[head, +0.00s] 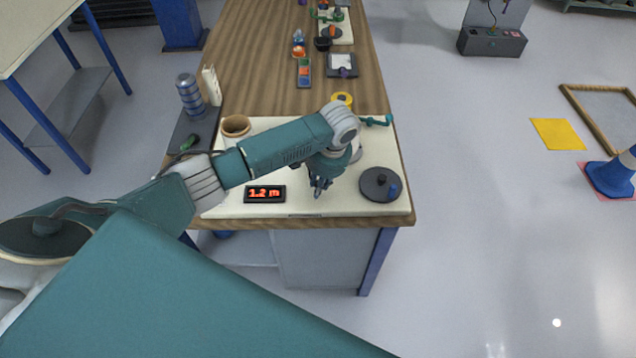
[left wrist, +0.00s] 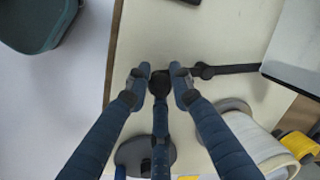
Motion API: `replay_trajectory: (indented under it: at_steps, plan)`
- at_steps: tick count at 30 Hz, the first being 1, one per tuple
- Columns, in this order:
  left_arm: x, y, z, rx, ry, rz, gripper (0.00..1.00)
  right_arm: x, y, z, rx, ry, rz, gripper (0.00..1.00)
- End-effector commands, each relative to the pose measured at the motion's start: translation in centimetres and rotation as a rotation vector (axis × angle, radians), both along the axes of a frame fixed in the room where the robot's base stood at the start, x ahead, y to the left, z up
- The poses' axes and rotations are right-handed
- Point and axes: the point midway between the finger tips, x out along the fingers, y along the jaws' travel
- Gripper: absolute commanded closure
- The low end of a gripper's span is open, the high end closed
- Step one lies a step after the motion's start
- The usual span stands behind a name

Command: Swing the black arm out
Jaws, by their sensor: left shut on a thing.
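The black arm (left wrist: 235,69) shows in the left wrist view as a thin dark bar running right from between the fingers across the cream board (left wrist: 215,35). A round black knob (left wrist: 160,83) sits between the fingertips at its near end. My left gripper (left wrist: 160,85) is shut on the arm at this knob, with a finger on either side. In the head view my left gripper (head: 320,185) is low over the front of the board, and it and my forearm hide the black arm. My right gripper is in neither view.
A dark round disc (head: 380,184) with a blue peg stands right of the gripper. A red-lit display (head: 265,194) lies to the left. A white spool (left wrist: 255,143) is close to the fingers, with a yellow part (left wrist: 299,145) beside it. A brown-rimmed cup (head: 235,126) stands behind.

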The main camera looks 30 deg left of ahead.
Motion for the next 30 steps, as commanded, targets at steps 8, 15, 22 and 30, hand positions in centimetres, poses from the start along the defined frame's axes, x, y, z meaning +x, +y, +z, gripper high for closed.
replay_trajectory:
  at_steps: [8,15,22,30]
  plan:
    - [0.2,-0.1,0.1,-0.003,-0.006,0.003,1.00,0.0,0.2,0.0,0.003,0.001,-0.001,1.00]
    - [0.1,-0.1,0.1,-0.002,-0.005,0.001,0.60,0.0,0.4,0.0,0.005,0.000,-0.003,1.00]
    - [0.1,-0.1,0.4,-0.003,-0.003,0.000,0.60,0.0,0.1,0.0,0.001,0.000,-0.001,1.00]
    - [0.0,-1.0,4.7,-0.004,-0.008,-0.002,0.60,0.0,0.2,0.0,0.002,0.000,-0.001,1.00]
